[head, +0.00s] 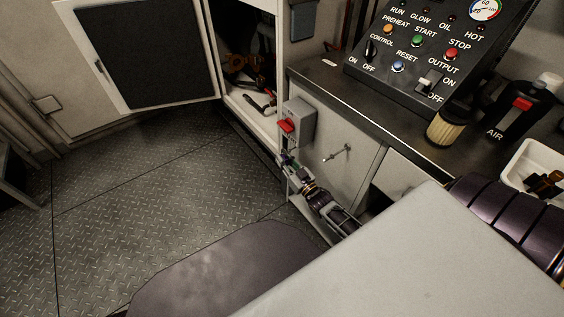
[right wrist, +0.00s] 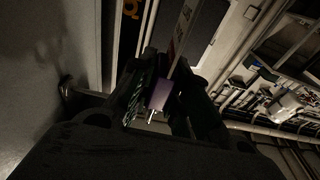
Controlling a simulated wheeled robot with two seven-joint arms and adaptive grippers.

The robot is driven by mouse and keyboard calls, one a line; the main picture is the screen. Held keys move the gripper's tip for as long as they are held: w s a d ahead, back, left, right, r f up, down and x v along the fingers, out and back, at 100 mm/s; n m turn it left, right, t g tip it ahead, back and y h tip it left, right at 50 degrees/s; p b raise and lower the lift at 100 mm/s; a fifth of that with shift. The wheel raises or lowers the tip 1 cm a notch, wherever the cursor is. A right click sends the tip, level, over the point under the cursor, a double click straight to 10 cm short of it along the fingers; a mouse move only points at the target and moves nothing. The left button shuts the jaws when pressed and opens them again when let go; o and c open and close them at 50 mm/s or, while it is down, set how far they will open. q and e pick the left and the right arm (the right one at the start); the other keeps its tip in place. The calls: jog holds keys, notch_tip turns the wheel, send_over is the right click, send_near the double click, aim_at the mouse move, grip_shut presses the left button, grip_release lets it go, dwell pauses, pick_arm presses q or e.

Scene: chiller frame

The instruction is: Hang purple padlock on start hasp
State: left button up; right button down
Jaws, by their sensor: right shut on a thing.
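My right gripper (head: 290,163) is low in front of the cabinet face, just under a grey switch box (head: 300,122) with a red handle (head: 286,125). In the right wrist view its fingers are closed on the purple padlock (right wrist: 160,96), with a pale metal part showing at its lower end. In the head view the padlock is only a small purple spot (head: 284,157) at the fingertips, below the red handle. I cannot make out the start hasp clearly, nor whether the padlock touches anything. My left gripper is not in view.
A control panel (head: 428,48) stands on the dark counter (head: 330,84). A yellow filter (head: 447,126), a black bottle (head: 520,108) and a white bin (head: 528,160) are at the right. An open cabinet door (head: 142,50) is at the left. A small handle (head: 338,153) sticks out right of the gripper.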

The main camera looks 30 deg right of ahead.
jog(key=shift+w+d+f, duration=0.1)
jog(key=shift+d+f, duration=0.3)
jog(key=shift+d, duration=0.15)
jog(key=shift+f, duration=0.1)
dwell(0.3)
jog(key=c, duration=1.3)
grip_release()
jog(key=s+d+f, duration=0.1)
jog(key=s, duration=1.1)
jog(key=shift+f, duration=0.4)
jog(key=shift+w, duration=0.1)
